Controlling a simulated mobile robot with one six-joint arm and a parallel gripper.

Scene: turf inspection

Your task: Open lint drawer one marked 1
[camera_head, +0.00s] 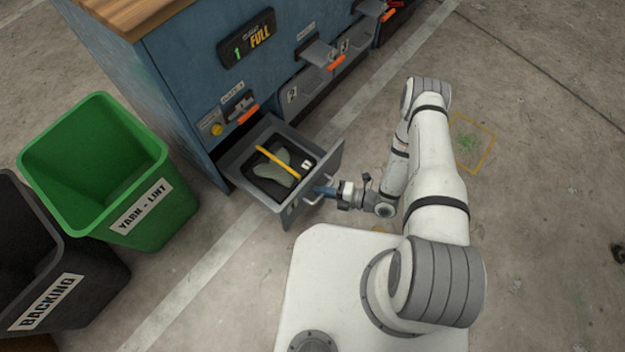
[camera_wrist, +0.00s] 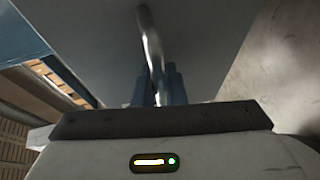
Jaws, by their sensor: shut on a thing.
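The lint drawer (camera_head: 238,178) stands pulled out from the blue cabinet (camera_head: 185,65) in the head view. Inside it is a black tray with a yellow bar (camera_head: 277,164) across it and a grey-green clump of lint (camera_head: 284,170). My gripper (camera_head: 326,191) is at the drawer's front face. In the wrist view my fingers (camera_wrist: 158,88) are shut on the metal bar handle (camera_wrist: 150,42), with the grey drawer front behind it. The display above the drawer (camera_head: 248,38) reads 1 and FULL. The number on the drawer's front is too hard to read.
A green bin (camera_head: 157,213) labelled YARN - LINT stands left of the drawer, with a dark BACKING bin (camera_head: 85,262) beside it. A closed drawer marked 2 (camera_head: 308,88) is farther along the cabinet. Open floor lies to the right.

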